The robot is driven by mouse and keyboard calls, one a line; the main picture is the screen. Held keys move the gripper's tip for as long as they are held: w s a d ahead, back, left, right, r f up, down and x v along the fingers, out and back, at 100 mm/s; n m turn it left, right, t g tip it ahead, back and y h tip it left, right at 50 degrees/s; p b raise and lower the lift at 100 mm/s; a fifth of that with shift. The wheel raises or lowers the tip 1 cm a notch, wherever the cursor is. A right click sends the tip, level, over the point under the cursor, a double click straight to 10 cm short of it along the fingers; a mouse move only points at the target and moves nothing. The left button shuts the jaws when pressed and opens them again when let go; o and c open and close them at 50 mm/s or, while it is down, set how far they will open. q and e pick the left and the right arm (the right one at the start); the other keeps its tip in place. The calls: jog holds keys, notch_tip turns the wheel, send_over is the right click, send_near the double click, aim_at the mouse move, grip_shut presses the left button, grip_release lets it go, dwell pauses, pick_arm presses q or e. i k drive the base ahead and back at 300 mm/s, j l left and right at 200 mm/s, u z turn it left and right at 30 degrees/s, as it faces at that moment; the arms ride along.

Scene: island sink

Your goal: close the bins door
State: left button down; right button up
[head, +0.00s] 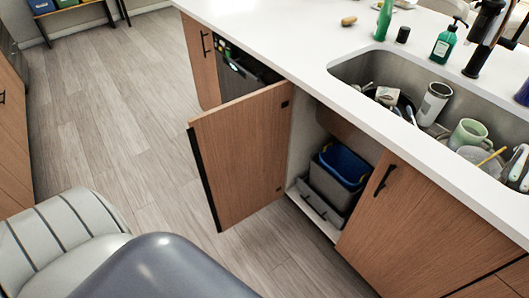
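The wooden bins door (240,155) stands wide open, swung out from the front of the island into the floor space. Its dark edge strip runs down its left side. Behind it to the right, the open cabinet shows a dark grey bin with a blue liner (345,162). The bin sits on a pull-out base (315,207) low in the cabinet. Part of the cabinet inside is hidden by the door and the counter. Neither of my grippers is in view.
The white counter (300,45) has a sink (405,75) full of dishes, with a soap bottle (446,42) behind it. A closed wooden cabinet front (420,225) is right of the opening. Bare wood floor (115,100) lies left of the door.

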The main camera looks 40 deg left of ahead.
aim_at(240, 147)
jog(key=j+z, duration=0.3)
jog(key=k+j+z, duration=0.1)
jog(key=j+z, duration=0.15)
jog(key=j, duration=0.3)
jog(key=k+j+z, duration=0.15)
jog(key=j+z, duration=0.15)
jog(key=k+j, duration=0.15)
jog(key=j, duration=0.25)
jog(key=k+j, duration=0.1)
jog(key=j, duration=0.3)
jog(key=k+j+z, duration=0.1)
jog(key=j, duration=0.3)
jog(key=k+j, duration=0.2)
jog(key=j, duration=0.15)
jog(key=k+j, duration=0.1)
jog(key=j, duration=0.3)
jog(key=k+j+z, duration=0.1)
jog(key=j, duration=0.3)
jog(key=k+j, duration=0.2)
jog(key=j, duration=0.15)
jog(key=i+j+z, duration=0.2)
jog(key=j, duration=0.35)
jog(key=i+j+z, duration=0.3)
jog(key=i+j, duration=0.25)
jog(key=j, duration=0.15)
